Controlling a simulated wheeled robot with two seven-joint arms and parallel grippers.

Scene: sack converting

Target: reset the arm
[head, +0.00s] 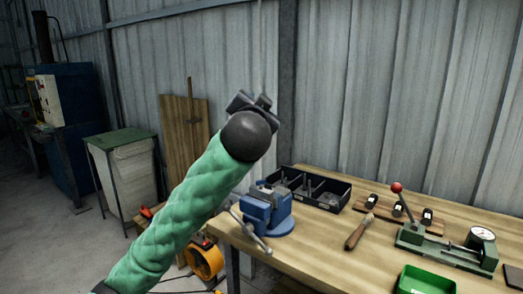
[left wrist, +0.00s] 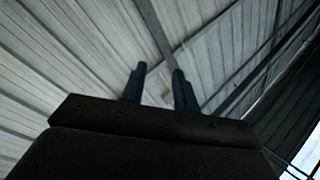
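My left arm, in a green quilted sleeve (head: 180,210), reaches up from the lower left in the head view. My left gripper (head: 262,98) is raised in front of the corrugated wall, well above the workbench. In the left wrist view its two dark fingers (left wrist: 159,72) stand apart with nothing between them, and only wall and roof sheeting show beyond. My right gripper is in neither view.
A wooden workbench (head: 330,245) is at the right. It carries a blue vise (head: 265,210), a black divided bin (head: 312,188), a brush (head: 359,232), a green press with a red knob (head: 425,240) and a green tray (head: 425,281). An orange fan (head: 206,260) stands on the floor.

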